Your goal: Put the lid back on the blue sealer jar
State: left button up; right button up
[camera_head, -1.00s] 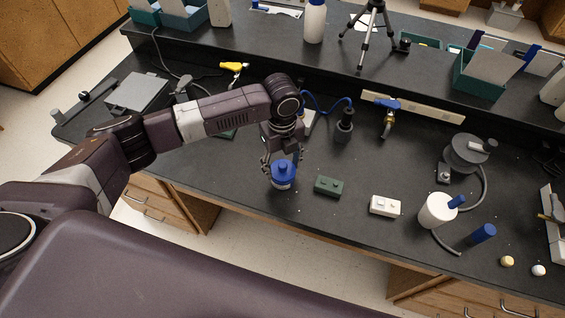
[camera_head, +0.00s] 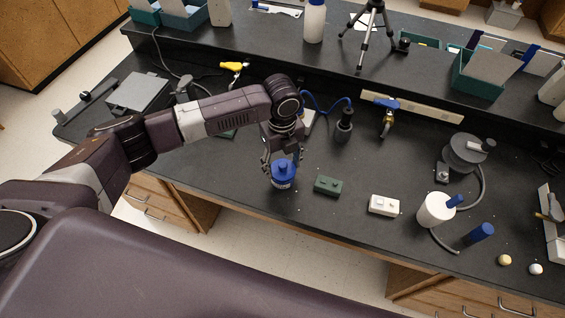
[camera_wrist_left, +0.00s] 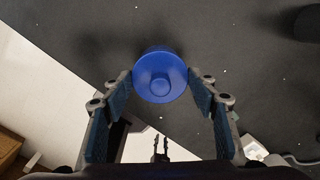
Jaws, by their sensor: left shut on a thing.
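The blue lid (camera_head: 283,167) with a round knob is at my left gripper (camera_head: 281,158), which comes down from above. In the left wrist view the lid (camera_wrist_left: 160,76) sits between the two fingertips of the left gripper (camera_wrist_left: 162,80), which is shut on it. The blue sealer jar (camera_head: 281,184), with a pale band, stands upright on the bench directly under the lid. I cannot tell whether the lid rests fully on the jar. In the wrist view the lid hides most of the jar. My right gripper is not in view.
A green block (camera_head: 328,186) and a white block (camera_head: 384,205) lie right of the jar. A white bottle (camera_head: 435,210) and a blue cylinder (camera_head: 481,233) stand farther right. A dark stand (camera_head: 344,128) is behind. The bench's (camera_head: 235,188) front edge is close to the jar.

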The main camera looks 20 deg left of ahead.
pick_arm(q)
jog(key=shift+f+p, duration=0.2)
jog(key=shift+p, duration=0.75)
dwell(1.7)
dwell(0.4)
jog(key=o, duration=1.1)
jog(key=shift+o, duration=0.2)
jog(key=o, duration=0.4)
jog(key=shift+r, duration=0.1)
jog(key=shift+r+p, duration=3.45)
jog(key=shift+p, duration=0.2)
